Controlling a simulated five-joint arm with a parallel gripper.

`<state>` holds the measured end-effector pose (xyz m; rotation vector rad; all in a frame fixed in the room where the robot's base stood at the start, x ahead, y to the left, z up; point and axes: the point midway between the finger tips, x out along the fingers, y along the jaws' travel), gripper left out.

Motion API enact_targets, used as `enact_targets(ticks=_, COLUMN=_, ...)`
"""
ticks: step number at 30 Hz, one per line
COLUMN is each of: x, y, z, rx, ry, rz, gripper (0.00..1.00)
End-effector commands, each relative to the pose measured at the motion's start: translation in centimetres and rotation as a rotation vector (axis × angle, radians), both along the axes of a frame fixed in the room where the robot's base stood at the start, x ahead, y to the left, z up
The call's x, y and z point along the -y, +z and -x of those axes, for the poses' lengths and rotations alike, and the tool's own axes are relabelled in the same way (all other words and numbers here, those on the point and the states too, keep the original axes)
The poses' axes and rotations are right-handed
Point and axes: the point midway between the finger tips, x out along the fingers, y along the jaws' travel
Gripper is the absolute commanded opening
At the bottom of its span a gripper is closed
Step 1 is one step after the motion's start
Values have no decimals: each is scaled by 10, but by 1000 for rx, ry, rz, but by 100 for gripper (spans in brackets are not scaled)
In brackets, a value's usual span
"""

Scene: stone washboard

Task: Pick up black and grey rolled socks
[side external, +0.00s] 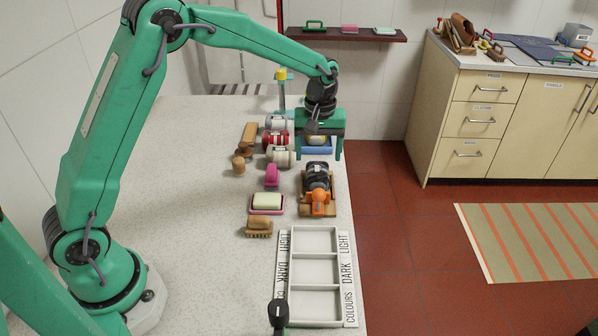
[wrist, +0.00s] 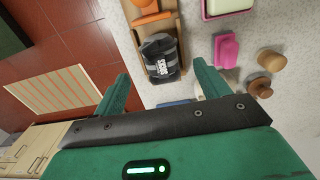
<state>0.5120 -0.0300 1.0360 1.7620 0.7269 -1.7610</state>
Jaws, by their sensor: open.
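The black and grey rolled socks (side external: 318,172) lie on a wooden board or tray (side external: 304,205) near the right edge of the worktop, just behind an orange object (side external: 321,203). In the wrist view the rolled socks (wrist: 159,57) show a dark band with white "SOCKS" lettering, on the wooden tray (wrist: 183,45) beside the orange object (wrist: 154,17). My gripper (side external: 320,154) is open and points down, behind the socks in the side view. In the wrist view my gripper (wrist: 161,75) has the socks between and beyond its spread fingertips, with nothing held.
Several other rolls, including a red and white one (side external: 276,138) and a cream one (side external: 281,157), lie left of my gripper. A blue tray (side external: 317,149) is under it. A pink brush (side external: 271,175), soap dish (side external: 267,211) and white compartment tray (side external: 315,274) are nearer. The worktop's left is clear.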

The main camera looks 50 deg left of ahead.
Motion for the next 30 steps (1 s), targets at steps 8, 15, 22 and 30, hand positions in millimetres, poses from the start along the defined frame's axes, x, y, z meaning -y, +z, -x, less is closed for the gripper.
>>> enact_targets(ticks=8, x=0, y=-5, z=-1, rx=-3, ry=3, rz=0, gripper=75)
enact_targets(ticks=15, x=0, y=-24, z=-1, rx=-3, ry=3, rz=0, gripper=75)
enact_targets(ticks=22, x=0, y=-27, z=-1, rx=-1, ry=3, rz=0, gripper=75)
enact_targets(ticks=30, x=0, y=-46, z=-1, rx=-4, ry=2, rz=0, gripper=75)
